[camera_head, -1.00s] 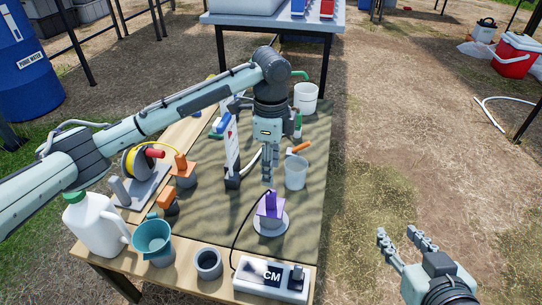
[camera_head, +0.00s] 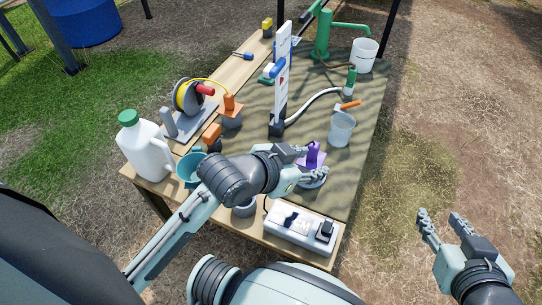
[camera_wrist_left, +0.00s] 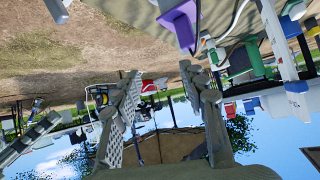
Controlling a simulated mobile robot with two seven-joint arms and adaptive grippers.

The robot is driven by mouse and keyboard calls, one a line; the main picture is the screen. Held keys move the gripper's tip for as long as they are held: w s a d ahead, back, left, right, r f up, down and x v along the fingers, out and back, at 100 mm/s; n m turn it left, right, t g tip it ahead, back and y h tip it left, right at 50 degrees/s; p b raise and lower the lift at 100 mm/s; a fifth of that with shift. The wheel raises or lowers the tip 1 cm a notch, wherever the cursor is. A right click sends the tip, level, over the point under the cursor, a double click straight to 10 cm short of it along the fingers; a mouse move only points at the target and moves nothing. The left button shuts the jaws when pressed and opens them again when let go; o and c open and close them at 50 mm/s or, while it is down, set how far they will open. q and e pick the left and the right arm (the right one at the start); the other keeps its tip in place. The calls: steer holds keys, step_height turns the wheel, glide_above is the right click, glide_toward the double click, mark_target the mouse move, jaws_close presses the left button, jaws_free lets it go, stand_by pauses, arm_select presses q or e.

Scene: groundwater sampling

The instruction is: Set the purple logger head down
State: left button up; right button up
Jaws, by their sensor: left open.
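The purple logger head (camera_head: 314,153) stands upright over a round grey base (camera_head: 313,183) on the table's patterned mat. In the left wrist view the purple logger head (camera_wrist_left: 179,27) is at the top edge, partly cut off and outside the space between the fingers. My left gripper (camera_head: 312,162) is open, with its fingers close beside the purple head in the head view; whether they touch it is unclear. The fingers are apart and empty in the left wrist view (camera_wrist_left: 160,78). My right gripper (camera_head: 444,220) is open and empty, off the table at the right.
A white box (camera_head: 291,232) lies at the front edge. Mat right of the purple head is clear.

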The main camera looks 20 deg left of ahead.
arm_select(q)
steer(key=s+a+r+n+t+y, duration=0.1)
steer(key=s+a+n+y, duration=0.1)
steer(key=a, duration=0.5)
steer(key=shift+s+r, duration=0.2)
steer(key=shift+s, duration=0.4)
stand_by(1.1)
